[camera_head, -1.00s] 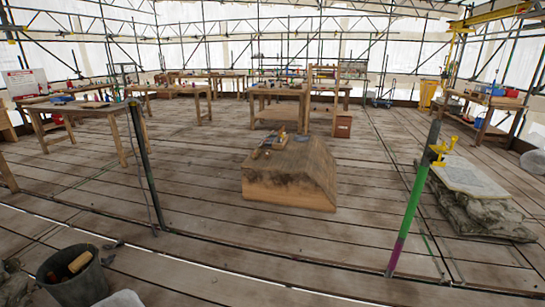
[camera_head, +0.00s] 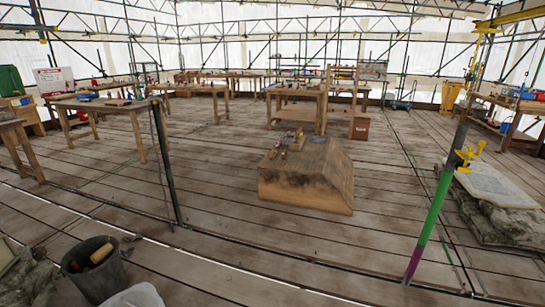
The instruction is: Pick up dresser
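I cannot clearly identify a dresser. Small wooden tools (camera_head: 293,140) lie on top of a bulky wooden block (camera_head: 306,180) on the plank floor, right of the middle. They are too small to name surely. A dark bucket (camera_head: 95,280) at the lower left holds something with a light wooden part (camera_head: 101,253), perhaps a tool handle; the rest of it is hidden inside. Neither of my grippers shows in the head view.
A dark pole (camera_head: 166,165) stands left of the block, and a green and purple pole (camera_head: 436,205) with a yellow clamp stands right. Stone slabs (camera_head: 495,205) lie at the right edge. Workbenches (camera_head: 110,105) line the back. Planks between are mostly clear.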

